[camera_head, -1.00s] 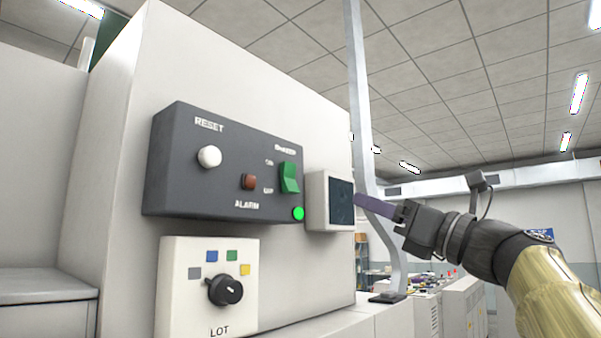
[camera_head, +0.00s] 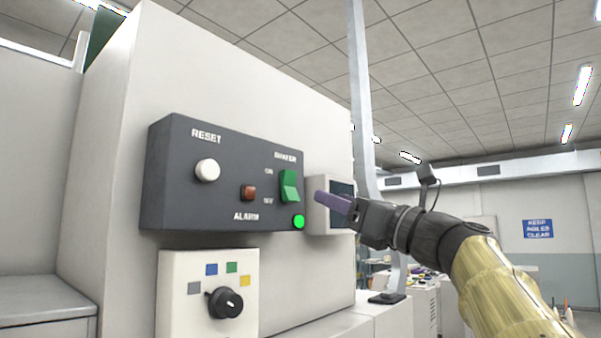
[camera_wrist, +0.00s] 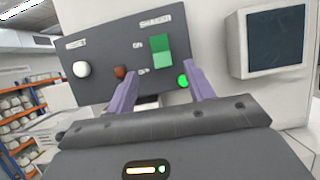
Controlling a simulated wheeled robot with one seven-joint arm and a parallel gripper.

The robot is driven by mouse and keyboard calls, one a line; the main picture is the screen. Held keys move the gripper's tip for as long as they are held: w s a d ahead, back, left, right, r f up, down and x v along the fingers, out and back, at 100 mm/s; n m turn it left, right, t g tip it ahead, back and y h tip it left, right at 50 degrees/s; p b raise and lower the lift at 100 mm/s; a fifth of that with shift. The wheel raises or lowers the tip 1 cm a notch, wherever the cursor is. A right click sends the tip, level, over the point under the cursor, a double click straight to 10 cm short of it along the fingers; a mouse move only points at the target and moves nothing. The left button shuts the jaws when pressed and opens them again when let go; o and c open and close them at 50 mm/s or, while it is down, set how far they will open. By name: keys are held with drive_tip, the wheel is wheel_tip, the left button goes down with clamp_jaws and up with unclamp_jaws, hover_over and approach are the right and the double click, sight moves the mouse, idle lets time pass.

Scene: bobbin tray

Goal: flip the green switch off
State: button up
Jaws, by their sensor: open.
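The green rocker switch (camera_head: 290,187) sits at the right of a dark grey panel (camera_head: 225,215), under the label SHAKER, with ON above and OFF below. It also shows in the wrist view (camera_wrist: 161,50). A round green lamp (camera_head: 298,222) glows just below it. My gripper (camera_head: 318,198) is to the right of the switch in the head view, its purple fingers pointing at the panel and apart from it. In the wrist view my gripper (camera_wrist: 161,82) is open and empty, with the switch between and beyond the fingertips.
A box with a dark screen (camera_head: 322,215) stands right of the panel, behind my gripper. A LOT dial (camera_head: 225,302) is below. A metal post (camera_head: 362,100) rises behind.

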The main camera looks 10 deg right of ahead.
sight(292, 182)
drive_tip(key=p+x, duration=0.4)
drive_tip(key=x, duration=0.4)
drive_tip(key=shift+w+a+r+p, duration=0.1)
drive_tip(key=shift+r+p, duration=0.15)
drive_tip(key=shift+p, duration=0.1)
drive_tip(key=shift+w+a+p, duration=0.3)
drive_tip(key=shift+w+a, duration=0.1)
drive_tip(key=shift+w, duration=0.2)
